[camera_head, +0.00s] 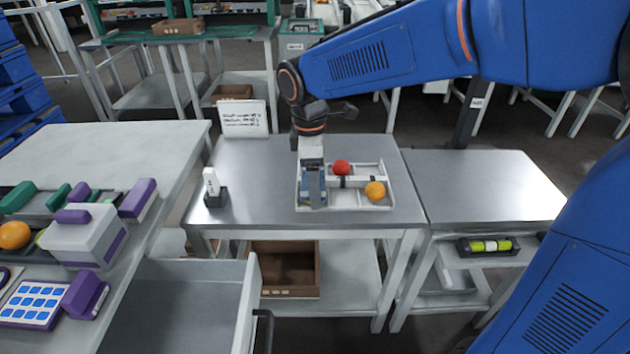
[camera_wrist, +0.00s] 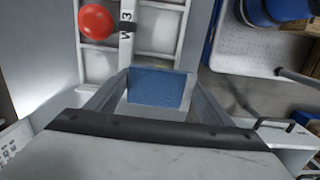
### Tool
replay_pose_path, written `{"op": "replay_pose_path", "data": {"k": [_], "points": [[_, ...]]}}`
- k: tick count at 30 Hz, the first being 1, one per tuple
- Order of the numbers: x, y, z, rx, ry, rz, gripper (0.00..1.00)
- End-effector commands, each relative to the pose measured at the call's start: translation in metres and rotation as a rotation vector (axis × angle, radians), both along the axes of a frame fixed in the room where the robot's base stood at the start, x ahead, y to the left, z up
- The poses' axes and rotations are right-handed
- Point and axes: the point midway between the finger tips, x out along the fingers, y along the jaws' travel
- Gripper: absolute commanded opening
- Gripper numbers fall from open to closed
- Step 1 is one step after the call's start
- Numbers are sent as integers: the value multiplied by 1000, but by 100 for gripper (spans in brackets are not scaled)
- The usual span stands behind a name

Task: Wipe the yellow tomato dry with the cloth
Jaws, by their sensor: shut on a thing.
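The yellow tomato (camera_head: 375,190), orange-yellow and round, sits in the right front part of a pale divided tray (camera_head: 383,167) on the middle metal table. It is out of the wrist view. My gripper (camera_head: 312,200) points down at the tray's left side, left of the yellow tomato and apart from it. It is shut on a blue cloth, seen as a flat blue patch (camera_wrist: 155,88) between the fingers in the wrist view. A red tomato (camera_head: 342,167) sits near the tray's back middle; it also shows in the wrist view (camera_wrist: 96,21).
A small white device in a dark stand (camera_head: 214,190) is on the table's left, and a written sign (camera_head: 244,119) stands at its back. The right table (camera_head: 485,185) has a clear top. The left bench holds a purple-and-white box (camera_head: 82,238) and an orange fruit (camera_head: 14,235).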

Motion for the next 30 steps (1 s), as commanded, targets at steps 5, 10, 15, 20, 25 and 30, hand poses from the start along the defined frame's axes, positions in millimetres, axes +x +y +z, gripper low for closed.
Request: {"op": "replay_pose_path", "data": {"k": [5,10,15,20,25,30], "points": [[1,-1,-2,-3,3,0,50],[6,-1,-2,-2,3,0,50],[12,-1,-2,-2,3,0,50],[17,-1,-2,-3,3,0,50],[24,-1,-2,-2,3,0,50],[26,-1,-1,-1,2,0,50]]}}
